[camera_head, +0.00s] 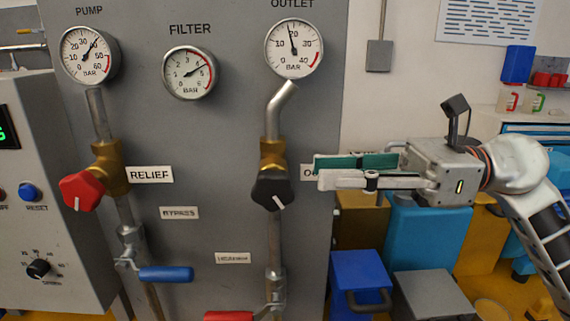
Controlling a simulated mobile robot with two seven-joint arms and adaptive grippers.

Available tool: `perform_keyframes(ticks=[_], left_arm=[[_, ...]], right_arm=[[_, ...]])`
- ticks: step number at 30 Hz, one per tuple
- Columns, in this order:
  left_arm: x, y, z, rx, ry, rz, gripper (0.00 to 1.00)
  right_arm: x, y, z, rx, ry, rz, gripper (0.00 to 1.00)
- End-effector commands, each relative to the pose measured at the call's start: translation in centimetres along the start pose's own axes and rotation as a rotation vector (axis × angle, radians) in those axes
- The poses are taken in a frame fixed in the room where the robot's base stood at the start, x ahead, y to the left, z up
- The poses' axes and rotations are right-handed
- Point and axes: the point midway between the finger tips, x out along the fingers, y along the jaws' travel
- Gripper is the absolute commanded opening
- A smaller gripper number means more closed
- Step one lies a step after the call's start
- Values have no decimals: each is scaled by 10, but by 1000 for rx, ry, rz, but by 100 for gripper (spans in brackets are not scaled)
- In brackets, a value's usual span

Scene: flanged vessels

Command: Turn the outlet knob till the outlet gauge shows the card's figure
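The outlet knob (272,190) is black, on a brass valve, with its white pointer mark towards the lower right. The outlet gauge (294,49) above it runs to 40 bar with a red band at the high end; its needle points nearly straight up, close to 20. My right gripper (319,172) is just right of the knob, apart from it, fingers pointing left. It looks open and empty, the green pad of its far finger showing above the pale near finger. It partly covers the outlet label (308,172). I see no card with a readable figure. My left gripper is out of view.
The pump gauge (88,55) and filter gauge (189,73) share the grey panel (220,120). A red relief knob (82,190), blue lever (165,274) and red lever (229,316) stick out left and below. Blue bins (358,280) stand below my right arm.

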Motion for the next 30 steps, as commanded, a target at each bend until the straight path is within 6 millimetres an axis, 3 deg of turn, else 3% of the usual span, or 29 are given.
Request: perform_keyframes(ticks=[12, 24, 25, 27, 30], left_arm=[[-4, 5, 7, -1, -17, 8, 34], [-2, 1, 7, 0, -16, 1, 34], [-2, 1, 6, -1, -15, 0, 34], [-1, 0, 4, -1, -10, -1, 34], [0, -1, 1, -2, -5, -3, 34]], right_arm=[[59, 1, 2, 0, -3, 1, 23], [69, 0, 1, 2, -2, -1, 23], [69, 0, 1, 2, -2, -1, 20], [68, 0, 1, 2, -2, -1, 2], [68, 0, 1, 2, -2, -1, 0]])
